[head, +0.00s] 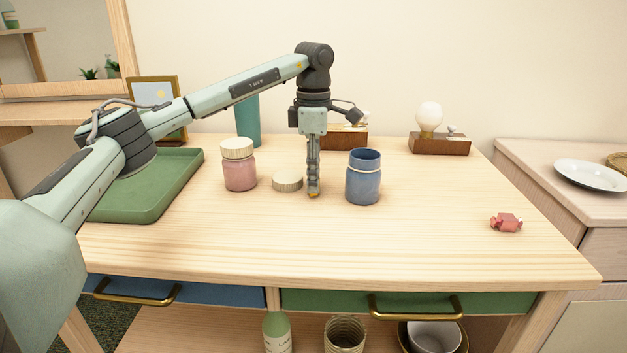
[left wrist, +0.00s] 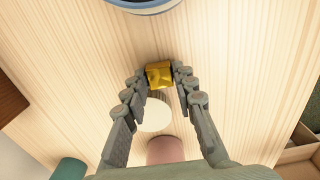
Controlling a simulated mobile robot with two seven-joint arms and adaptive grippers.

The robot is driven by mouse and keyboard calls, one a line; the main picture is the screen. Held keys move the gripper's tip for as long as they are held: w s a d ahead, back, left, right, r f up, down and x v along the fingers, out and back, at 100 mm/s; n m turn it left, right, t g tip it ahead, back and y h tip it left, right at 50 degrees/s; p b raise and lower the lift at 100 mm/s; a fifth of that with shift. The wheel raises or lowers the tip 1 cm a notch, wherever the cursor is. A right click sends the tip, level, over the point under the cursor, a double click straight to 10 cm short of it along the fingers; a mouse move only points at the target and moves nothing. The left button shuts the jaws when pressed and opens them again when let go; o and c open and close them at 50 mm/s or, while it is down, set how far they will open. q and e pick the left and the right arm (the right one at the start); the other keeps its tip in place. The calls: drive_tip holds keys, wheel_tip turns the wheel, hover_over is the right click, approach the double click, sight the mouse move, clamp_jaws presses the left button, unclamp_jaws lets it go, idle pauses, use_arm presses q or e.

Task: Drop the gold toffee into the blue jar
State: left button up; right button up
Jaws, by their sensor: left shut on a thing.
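My left gripper (head: 314,193) points straight down over the table, just left of the blue jar (head: 364,178). It is shut on the gold toffee (left wrist: 159,74), which shows between the fingertips in the left wrist view and as a small gold bit at the tips (head: 314,195) in the head view. The blue jar stands upright and has no lid on; its rim also shows at the top of the left wrist view (left wrist: 148,8). I cannot tell whether the toffee touches the table. My right gripper is not in view.
A pale lid (head: 287,182) lies left of the gripper, beside a lidded pink jar (head: 239,168). A green tray (head: 165,196) is at the left. A red wrapped candy (head: 507,222) lies at the right. Lamps on wooden bases (head: 440,145) stand behind. The table's front is clear.

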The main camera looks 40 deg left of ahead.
use_arm(q)
drive_tip(key=shift+r, duration=0.4)
wheel_tip(320, 180, up, 2)
drive_tip(key=shift+r, duration=0.25)
drive_tip(key=s+a+r+p, duration=0.1)
drive_tip(key=s+a+r, duration=0.6)
drive_tip(key=s, duration=0.2)
drive_tip(key=shift+s+r, duration=0.15)
drive_tip(key=shift+r, duration=0.05)
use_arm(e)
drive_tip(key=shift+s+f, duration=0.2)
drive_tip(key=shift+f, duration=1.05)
